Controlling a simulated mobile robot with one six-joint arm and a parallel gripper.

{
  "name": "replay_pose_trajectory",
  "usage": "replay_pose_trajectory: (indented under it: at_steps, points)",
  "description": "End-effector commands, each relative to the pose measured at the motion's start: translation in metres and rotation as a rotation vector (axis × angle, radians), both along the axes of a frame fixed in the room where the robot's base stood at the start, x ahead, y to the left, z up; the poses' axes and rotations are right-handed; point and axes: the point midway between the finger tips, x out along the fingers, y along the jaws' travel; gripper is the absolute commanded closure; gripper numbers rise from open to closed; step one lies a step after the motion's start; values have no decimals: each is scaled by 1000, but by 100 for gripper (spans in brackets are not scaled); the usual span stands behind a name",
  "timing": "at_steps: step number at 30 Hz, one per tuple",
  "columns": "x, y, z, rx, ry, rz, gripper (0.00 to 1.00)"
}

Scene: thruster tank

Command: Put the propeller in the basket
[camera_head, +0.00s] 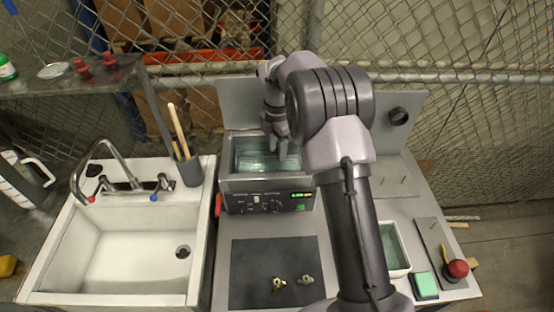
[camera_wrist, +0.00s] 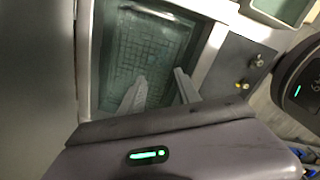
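A brass-coloured propeller (camera_head: 279,283) lies on the dark mat (camera_head: 250,262), beside a duller small metal part (camera_head: 305,280). Two small parts also show on the mat in the wrist view, one of them brass-coloured (camera_wrist: 241,85). The mesh basket (camera_wrist: 140,50) shows inside the liquid-filled tank, with its grid visible under the surface. My gripper (camera_head: 280,149) is over the tank's opening. In the wrist view my gripper (camera_wrist: 159,76) has its two fingers apart with nothing between them, pointing into the tank. How deep the fingertips are, I cannot tell.
The tank unit (camera_head: 268,187) has a lit front panel. A white sink (camera_head: 120,240) with a faucet is at left. At right are a shallow liquid tray (camera_head: 393,246), a green sponge (camera_head: 425,286) and a red knob (camera_head: 458,268). Chain-link fence stands behind.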

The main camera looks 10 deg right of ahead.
Motion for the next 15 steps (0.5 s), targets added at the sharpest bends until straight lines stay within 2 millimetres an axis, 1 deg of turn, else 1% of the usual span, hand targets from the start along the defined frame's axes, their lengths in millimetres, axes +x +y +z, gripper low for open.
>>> replay_pose_trajectory:
  at_steps: [1,2,4,5,7,8,9,11,12,14,15]
  points:
    - [0,0,8,0,-1,-1,61]
    - [0,0,11,0,0,-1,61]
    - [-2,1,23,3,-8,-30,61]
    - [-6,2,34,6,-19,-66,61]
    - [-23,7,72,26,-57,-228,61]
    - [-34,10,93,40,-79,-326,61]
    - [-55,15,121,66,-106,-476,61]
    - [-92,22,160,118,-144,-718,61]
    - [-119,27,180,160,-164,-881,61]
    - [-162,33,204,232,-186,-1122,61]
    - [-191,38,214,285,-193,-1283,61]
